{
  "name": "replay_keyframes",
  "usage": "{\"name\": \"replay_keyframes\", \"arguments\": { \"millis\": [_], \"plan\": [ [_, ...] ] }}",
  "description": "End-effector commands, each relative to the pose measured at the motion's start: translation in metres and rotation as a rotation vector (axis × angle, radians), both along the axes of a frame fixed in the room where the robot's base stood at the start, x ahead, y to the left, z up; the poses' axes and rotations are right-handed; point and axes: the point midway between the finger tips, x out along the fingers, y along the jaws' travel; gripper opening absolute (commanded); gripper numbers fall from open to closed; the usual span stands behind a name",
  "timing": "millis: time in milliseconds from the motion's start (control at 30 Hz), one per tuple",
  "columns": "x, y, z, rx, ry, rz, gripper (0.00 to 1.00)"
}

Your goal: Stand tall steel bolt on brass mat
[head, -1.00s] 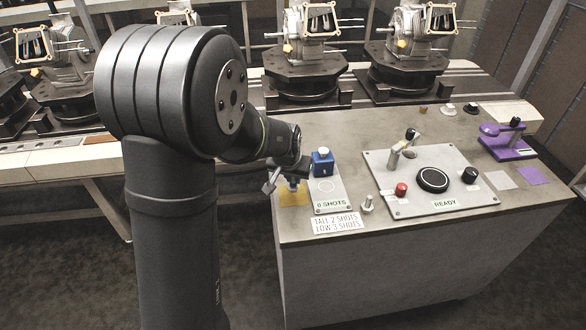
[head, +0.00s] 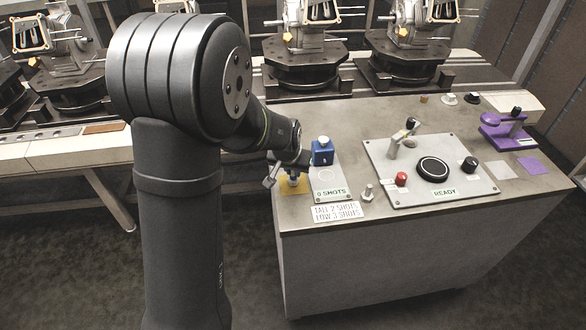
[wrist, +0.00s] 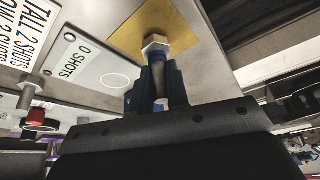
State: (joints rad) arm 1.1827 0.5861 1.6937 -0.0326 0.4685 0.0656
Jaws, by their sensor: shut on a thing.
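The brass mat (head: 288,190) is a flat gold square at the left front of the grey bench; it also shows in the wrist view (wrist: 183,22). My gripper (wrist: 155,82) is shut on a steel bolt (wrist: 155,43), its shank between the dark fingers. The bolt's hex head points down towards the mat and appears over it. I cannot tell whether the head touches the mat. In the head view my gripper (head: 291,173) is at the mat, and the arm's end partly hides it. A second steel bolt (head: 367,193) stands apart on the bench, right of the mat.
A blue block (head: 322,153) with a pale top stands close right of my gripper, on the "0 SHOTS" plate (head: 330,183). A "TALL 2 SHOTS, LOW 3 SHOTS" card (head: 337,212) lies in front. A control panel (head: 430,170) and a purple fixture (head: 507,132) are farther right.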

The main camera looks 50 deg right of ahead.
Motion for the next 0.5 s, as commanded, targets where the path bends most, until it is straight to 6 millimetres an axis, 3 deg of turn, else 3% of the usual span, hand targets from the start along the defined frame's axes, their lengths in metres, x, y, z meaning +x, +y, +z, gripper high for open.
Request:
{"name": "replay_keyframes", "arguments": {
  "millis": [500],
  "plan": [
    [-0.0001, 0.0001, -0.0080, 0.001, 0.000, 0.000, 0.00]
  ]
}}
